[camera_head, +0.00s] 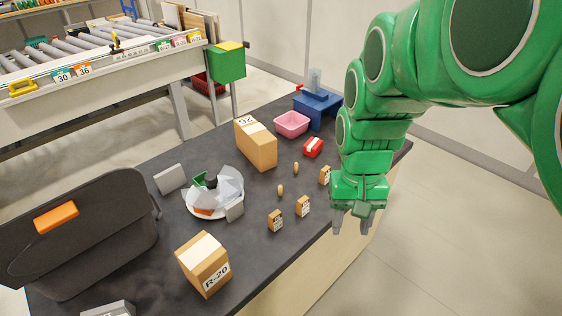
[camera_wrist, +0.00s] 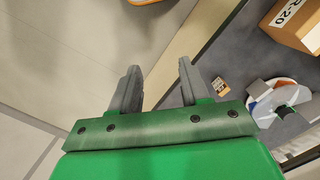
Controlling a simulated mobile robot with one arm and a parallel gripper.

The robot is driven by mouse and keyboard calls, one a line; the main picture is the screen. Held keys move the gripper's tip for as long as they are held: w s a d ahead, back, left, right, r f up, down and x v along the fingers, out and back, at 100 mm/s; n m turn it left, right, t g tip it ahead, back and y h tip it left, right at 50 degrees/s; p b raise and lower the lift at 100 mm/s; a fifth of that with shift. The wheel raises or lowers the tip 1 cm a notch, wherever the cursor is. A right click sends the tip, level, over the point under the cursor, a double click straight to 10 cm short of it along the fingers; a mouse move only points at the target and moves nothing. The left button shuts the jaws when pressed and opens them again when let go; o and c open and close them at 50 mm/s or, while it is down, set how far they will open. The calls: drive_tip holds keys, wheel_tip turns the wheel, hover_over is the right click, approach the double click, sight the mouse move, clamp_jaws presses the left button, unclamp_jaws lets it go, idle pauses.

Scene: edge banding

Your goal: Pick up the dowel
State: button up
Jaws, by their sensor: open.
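Two small tan dowels lie on the dark tabletop in the head view, one nearer (camera_head: 280,190) and one a little farther back (camera_head: 296,168). They look short and rounded; fine detail is too small to tell. My gripper (camera_head: 352,228) hangs to their right, past the table's right edge, pointing down, apart from both dowels. In the wrist view its two grey fingers (camera_wrist: 159,68) are spread with nothing between them. I cannot make out a dowel in the wrist view.
Small labelled boxes (camera_head: 275,220) (camera_head: 303,206) (camera_head: 325,175) stand near the dowels. A red box (camera_head: 312,147), pink basket (camera_head: 291,124), tall carton (camera_head: 256,146), white round container (camera_head: 212,213) and R-20 carton (camera_head: 204,264) surround them. A grey bin (camera_head: 80,235) stands left.

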drive_tip(key=w+a+f, duration=0.3)
drive_tip(key=w, duration=0.6)
drive_tip(key=w+a+f, duration=0.2)
drive_tip(key=w, duration=0.6)
drive_tip(key=t, duration=0.1)
hover_over(280, 186)
drive_tip(key=shift+m, duration=0.4)
wheel_tip(280, 186, down, 12)
drive_tip(key=shift+w+d+r, duration=0.1)
drive_tip(key=shift+d+r, duration=0.05)
drive_tip(key=shift+r, duration=0.1)
drive_tip(key=shift+f, duration=3.85)
drive_tip(key=shift+c, duration=0.2)
clamp_jaws()
